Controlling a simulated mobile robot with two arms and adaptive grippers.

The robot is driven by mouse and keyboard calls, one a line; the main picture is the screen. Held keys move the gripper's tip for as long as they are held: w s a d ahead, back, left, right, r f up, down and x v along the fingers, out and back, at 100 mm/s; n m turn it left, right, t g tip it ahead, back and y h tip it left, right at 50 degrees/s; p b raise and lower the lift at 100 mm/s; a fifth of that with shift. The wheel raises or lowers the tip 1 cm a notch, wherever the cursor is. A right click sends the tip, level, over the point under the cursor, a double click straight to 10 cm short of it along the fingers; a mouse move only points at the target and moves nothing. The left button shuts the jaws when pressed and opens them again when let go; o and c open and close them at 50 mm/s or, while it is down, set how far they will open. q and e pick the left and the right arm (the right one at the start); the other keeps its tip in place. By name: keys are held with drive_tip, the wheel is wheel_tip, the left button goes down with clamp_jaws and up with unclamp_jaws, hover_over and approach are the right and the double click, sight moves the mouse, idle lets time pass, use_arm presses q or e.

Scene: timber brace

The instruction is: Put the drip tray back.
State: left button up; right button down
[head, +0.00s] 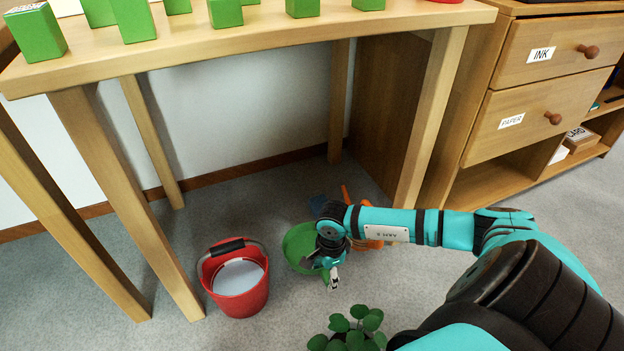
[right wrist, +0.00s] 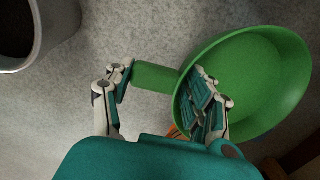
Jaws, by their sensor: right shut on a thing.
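The drip tray is taken to be the green round dish (head: 297,243) on or near the grey floor under the table; my right arm partly covers it. The right wrist view shows its hollow (right wrist: 268,70) and a short green grip-like part at its left side. My right gripper (head: 333,281) is at the dish's right front side. In the right wrist view the gripper (right wrist: 163,72) is shut on it, one finger at the outer end of the green part and the other over the dish's rim. Whether the dish touches the floor is unclear. My left gripper is out of view.
A red bucket (head: 240,288) stands left of the dish. A leafy plant (head: 348,330) is in front. Orange (head: 373,242) and blue (head: 317,207) things lie behind my arm. Table legs (head: 433,120) flank the space. A pale container (right wrist: 52,42) shows in the wrist view.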

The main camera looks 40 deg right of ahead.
drive_tip(key=b, duration=0.3)
hover_over(325, 297)
wheel_tip(325, 297, down, 5)
drive_tip(key=shift+f, duration=0.15)
wheel_tip(325, 297, down, 4)
drive_tip(key=b, duration=0.3)
drive_tip(key=shift+c, duration=2.2)
unclamp_jaws()
